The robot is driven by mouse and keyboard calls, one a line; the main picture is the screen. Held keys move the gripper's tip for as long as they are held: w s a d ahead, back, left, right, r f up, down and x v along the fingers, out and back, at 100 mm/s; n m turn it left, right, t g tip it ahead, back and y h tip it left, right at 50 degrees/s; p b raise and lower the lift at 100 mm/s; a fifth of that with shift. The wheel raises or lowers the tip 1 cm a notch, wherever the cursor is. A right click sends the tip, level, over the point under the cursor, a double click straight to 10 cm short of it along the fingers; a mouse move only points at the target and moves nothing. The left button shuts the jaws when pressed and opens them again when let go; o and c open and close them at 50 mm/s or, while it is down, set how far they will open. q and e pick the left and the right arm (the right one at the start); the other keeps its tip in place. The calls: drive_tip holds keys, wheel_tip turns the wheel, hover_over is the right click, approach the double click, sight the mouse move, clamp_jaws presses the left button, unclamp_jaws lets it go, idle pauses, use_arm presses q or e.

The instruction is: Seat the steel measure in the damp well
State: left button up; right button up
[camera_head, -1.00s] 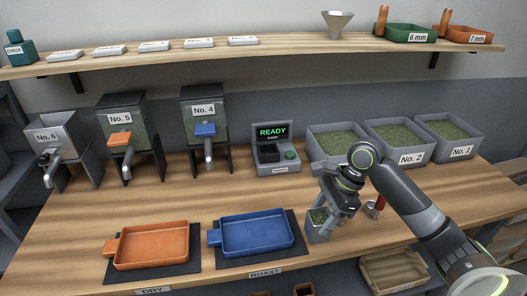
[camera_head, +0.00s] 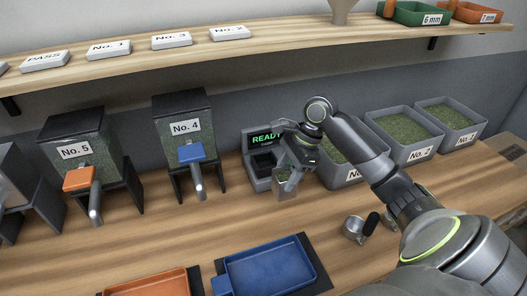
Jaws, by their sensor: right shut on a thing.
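The steel measure (camera_head: 284,187) is a small square metal cup. My right gripper (camera_head: 290,170) is shut on it and holds it above the table, in front of the meter's right side. The gripper partly hides the cup, and its contents are hard to make out now. The damp meter (camera_head: 258,182) is a grey box with a green READY display. Its dark square damp well (camera_head: 263,163) lies open below the display, left of and behind the measure. The measure is outside the well. My gripper and arm cover the meter's right side. My left gripper is not in view.
Several grey bins of green beans stand right of the meter, including No. 2 (camera_head: 408,136). Hoppers No. 4 (camera_head: 186,138) and No. 5 (camera_head: 88,160) stand left. A metal scoop (camera_head: 354,228) lies on the table. A blue tray (camera_head: 268,270) sits in front. A shelf (camera_head: 250,45) runs overhead.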

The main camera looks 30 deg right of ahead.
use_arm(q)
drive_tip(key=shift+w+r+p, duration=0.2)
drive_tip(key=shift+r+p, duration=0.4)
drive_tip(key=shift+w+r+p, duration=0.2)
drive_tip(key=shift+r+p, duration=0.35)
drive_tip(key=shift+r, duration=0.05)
use_arm(e)
drive_tip(key=shift+w+d+f, duration=0.55)
drive_tip(key=shift+w+f, duration=0.05)
drive_tip(key=shift+w, duration=1.8)
drive_tip(key=shift+w+d+f, duration=0.6)
drive_tip(key=shift+w+f, duration=0.05)
drive_tip(key=shift+w, duration=1.8)
drive_tip(key=shift+w+d+f, duration=0.55)
drive_tip(key=shift+w+f, duration=0.05)
drive_tip(key=shift+w, duration=1.8)
drive_tip(key=o, duration=1)
drive_tip(key=shift+f, duration=0.1)
